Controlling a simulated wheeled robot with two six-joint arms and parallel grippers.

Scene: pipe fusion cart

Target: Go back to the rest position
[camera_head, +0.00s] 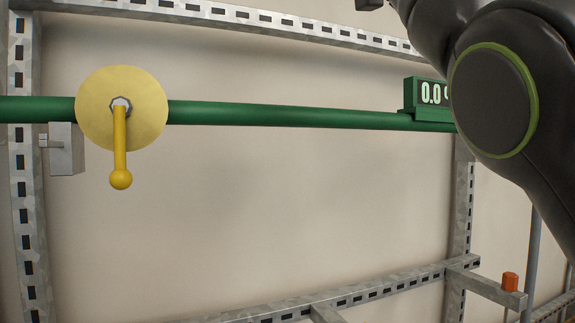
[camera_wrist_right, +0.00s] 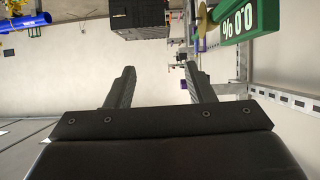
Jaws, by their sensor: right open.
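My right arm hangs in from the upper right of the head view, and its dark links cover part of the green display. My right gripper (camera_wrist_right: 160,85) shows in the right wrist view. Its two dark fingers are apart with nothing between them, in front of a pale wall. My left gripper is not in the head view.
A green pipe (camera_head: 290,115) crosses a slotted metal frame (camera_head: 25,200), with a yellow valve disc (camera_head: 95,115) and a yellow handle (camera_head: 119,150) pointing down. The green display (camera_head: 425,95) reads 0.0; it also shows in the wrist view (camera_wrist_right: 240,18). A black box (camera_wrist_right: 138,18) is near the wrist view's top.

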